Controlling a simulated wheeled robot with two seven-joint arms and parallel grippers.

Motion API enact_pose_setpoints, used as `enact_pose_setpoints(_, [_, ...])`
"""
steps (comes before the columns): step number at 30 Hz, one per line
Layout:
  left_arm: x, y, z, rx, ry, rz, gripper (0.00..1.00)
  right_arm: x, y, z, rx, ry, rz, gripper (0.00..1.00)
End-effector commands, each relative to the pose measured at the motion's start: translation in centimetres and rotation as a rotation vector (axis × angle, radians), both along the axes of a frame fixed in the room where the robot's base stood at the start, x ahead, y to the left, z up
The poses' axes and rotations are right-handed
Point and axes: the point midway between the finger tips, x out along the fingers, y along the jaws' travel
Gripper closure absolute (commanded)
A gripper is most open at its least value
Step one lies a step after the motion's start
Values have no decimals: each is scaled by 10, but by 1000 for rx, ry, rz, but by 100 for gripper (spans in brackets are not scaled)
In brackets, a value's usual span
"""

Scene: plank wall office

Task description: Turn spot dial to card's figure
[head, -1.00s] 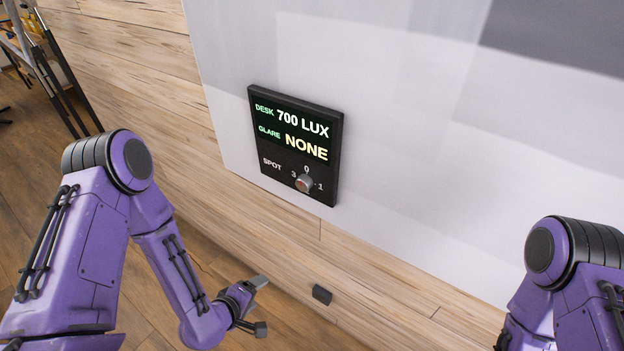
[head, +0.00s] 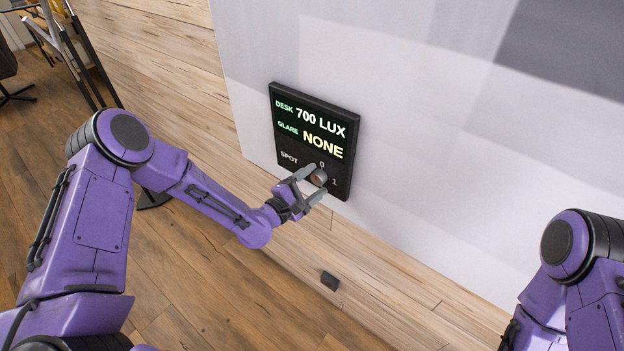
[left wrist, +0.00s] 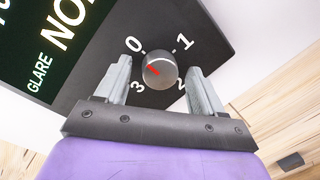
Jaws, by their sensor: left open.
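A black wall panel (head: 345,118) reads "DESK 700 LUX" and "GLARE NONE". Its spot dial (head: 320,177), a round grey knob, is near the bottom edge. In the left wrist view the dial (left wrist: 160,70) has figures 0, 1, 2 and 3 around it. Its red mark lies on the left side of the knob, between 0 and 3. My left gripper (head: 308,183) is open at the panel, its fingers on either side of the dial with visible gaps in the left wrist view (left wrist: 160,76). My right gripper is out of view. No separate card shows.
The panel hangs on a pale grey wall board (head: 430,130) over wood planks. A small black box (head: 330,280) is low on the plank wall. A dark stand (head: 85,55) and a chair (head: 10,80) are at the far left.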

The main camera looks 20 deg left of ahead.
Motion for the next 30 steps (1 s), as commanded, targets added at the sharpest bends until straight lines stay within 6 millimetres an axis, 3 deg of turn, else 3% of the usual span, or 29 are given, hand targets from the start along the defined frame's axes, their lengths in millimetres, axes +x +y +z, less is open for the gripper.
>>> enact_pose_setpoints(7, [1, 0, 0, 0, 0, 1, 35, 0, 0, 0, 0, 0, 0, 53])
enact_pose_setpoints(12, [1, 0, 0, 0, 0, 1, 88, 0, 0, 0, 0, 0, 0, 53])
enact_pose_setpoints(23, [1, 0, -1, 42, -14, 1, 88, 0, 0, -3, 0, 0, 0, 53])
enact_pose_setpoints(30, [1, 0, -1, 180, -66, 0, 88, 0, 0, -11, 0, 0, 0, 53])
